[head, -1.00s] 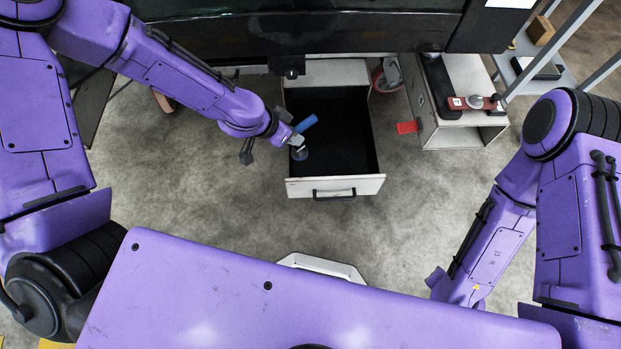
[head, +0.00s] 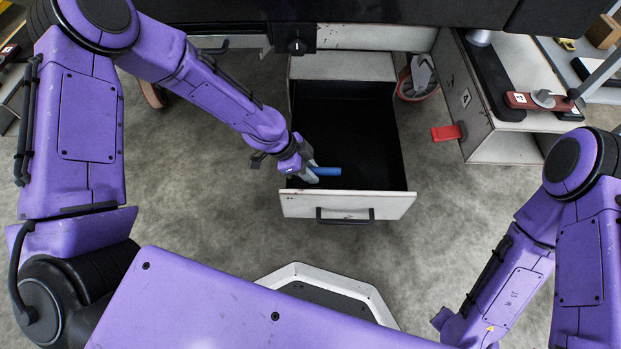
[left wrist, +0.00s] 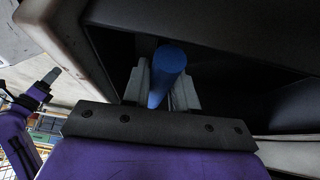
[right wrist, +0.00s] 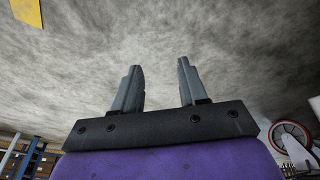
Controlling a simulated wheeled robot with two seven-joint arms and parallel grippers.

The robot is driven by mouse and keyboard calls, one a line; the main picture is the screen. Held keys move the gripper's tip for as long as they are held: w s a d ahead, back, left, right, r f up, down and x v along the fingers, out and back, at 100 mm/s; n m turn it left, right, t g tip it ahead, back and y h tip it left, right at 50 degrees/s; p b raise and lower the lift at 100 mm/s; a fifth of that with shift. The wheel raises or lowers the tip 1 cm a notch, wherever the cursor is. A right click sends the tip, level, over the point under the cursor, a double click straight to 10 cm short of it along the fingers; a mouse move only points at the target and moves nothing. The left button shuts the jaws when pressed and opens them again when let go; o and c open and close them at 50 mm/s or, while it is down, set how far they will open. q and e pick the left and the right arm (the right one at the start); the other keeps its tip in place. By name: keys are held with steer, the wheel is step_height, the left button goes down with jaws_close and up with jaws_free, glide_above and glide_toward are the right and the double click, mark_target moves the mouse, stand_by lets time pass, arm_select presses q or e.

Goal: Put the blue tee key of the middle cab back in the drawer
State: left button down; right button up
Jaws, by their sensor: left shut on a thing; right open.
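The open drawer (head: 397,205) has a white front with a black handle and a dark inside. The blue tee key (head: 327,171) shows as a blue bar at the near left part of the drawer opening. My left gripper (head: 312,173) is shut on it there. In the left wrist view the blue bar (left wrist: 168,72) stands between the fingers (left wrist: 160,85), with the drawer's dark inside beyond. Whether the key touches the drawer floor cannot be told. My right gripper (right wrist: 158,85) is open and empty over bare floor in its wrist view.
A white cabinet (head: 510,145) with a red-handled tool (head: 535,101) on top stands right of the drawer. Floor in front is clear.

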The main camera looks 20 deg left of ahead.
arm_select(q)
steer(key=shift+f, duration=0.9)
arm_select(e)
steer(key=shift+s+f+n+g+y, duration=0.3)
steer(key=shift+s+f+n+g, duration=0.1)
steer(key=shift+s+f+g, duration=0.1)
arm_select(q)
steer(key=c, duration=0.9)
jaws_free()
